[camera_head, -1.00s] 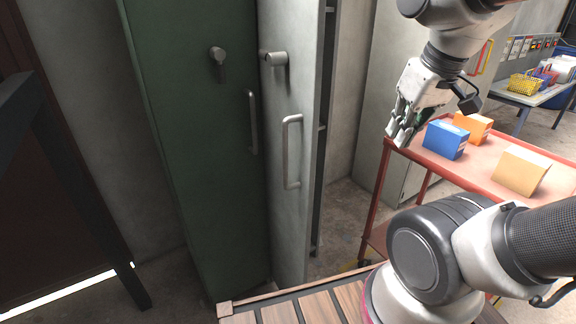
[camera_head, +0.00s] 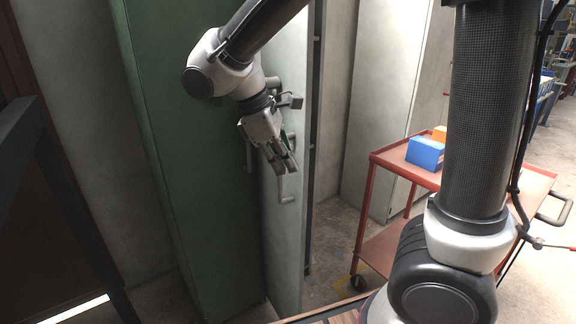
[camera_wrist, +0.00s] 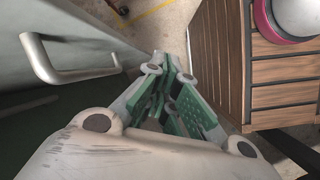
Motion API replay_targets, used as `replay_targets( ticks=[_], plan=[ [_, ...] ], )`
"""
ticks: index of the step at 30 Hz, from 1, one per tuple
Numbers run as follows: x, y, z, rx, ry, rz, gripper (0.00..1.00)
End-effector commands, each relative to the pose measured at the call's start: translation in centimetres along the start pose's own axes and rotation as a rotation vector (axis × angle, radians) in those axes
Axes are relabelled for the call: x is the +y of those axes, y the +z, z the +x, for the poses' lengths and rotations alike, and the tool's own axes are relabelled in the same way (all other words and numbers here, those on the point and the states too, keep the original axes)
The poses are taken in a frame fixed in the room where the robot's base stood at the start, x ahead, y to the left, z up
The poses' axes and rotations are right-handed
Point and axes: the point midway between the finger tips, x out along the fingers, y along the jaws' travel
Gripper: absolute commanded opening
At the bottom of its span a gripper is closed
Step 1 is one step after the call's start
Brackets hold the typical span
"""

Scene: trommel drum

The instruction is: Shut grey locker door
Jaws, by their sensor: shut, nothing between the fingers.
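The grey locker door (camera_head: 284,245) stands open beside the green locker, seen at a steep angle in the head view. Its bar handle (camera_head: 286,197) is partly hidden behind my gripper (camera_head: 284,168). My gripper is shut and empty, fingers pointing down, in front of the door's handle side. In the wrist view the door (camera_wrist: 35,15) fills the upper left, with its handle (camera_wrist: 75,75) left of my gripper (camera_wrist: 172,65). The fingers look apart from the handle there. I cannot tell whether they touch the door. A dark gap into the locker (camera_head: 314,130) shows right of the door.
A green locker (camera_head: 190,150) stands close on the left. A red cart (camera_head: 380,160) with a blue box (camera_head: 425,153) and an orange box (camera_head: 439,133) stands right. Open floor (camera_head: 335,235) lies between door and cart. A dark frame (camera_head: 50,170) stands at far left.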

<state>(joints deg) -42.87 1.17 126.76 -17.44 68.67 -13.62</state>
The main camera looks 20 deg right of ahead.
Motion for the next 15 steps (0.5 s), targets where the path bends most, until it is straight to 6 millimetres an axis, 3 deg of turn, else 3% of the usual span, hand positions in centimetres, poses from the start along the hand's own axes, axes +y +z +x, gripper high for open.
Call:
replay_targets(
  ticks=[1, 3, 6, 10, 15],
  plan=[
    [-0.1, -2.5, -0.4, -0.062, 0.039, -0.118, 0.00],
    [0.1, -4.9, -1.3, -0.146, 0.097, -0.268, 0.00],
    [0.7, -7.3, -2.8, -0.257, 0.165, -0.449, 0.00],
    [1.9, -7.9, -4.4, -0.351, 0.203, -0.586, 0.00],
    [2.5, -7.4, -3.6, -0.368, 0.204, -0.609, 0.00]
  ],
)
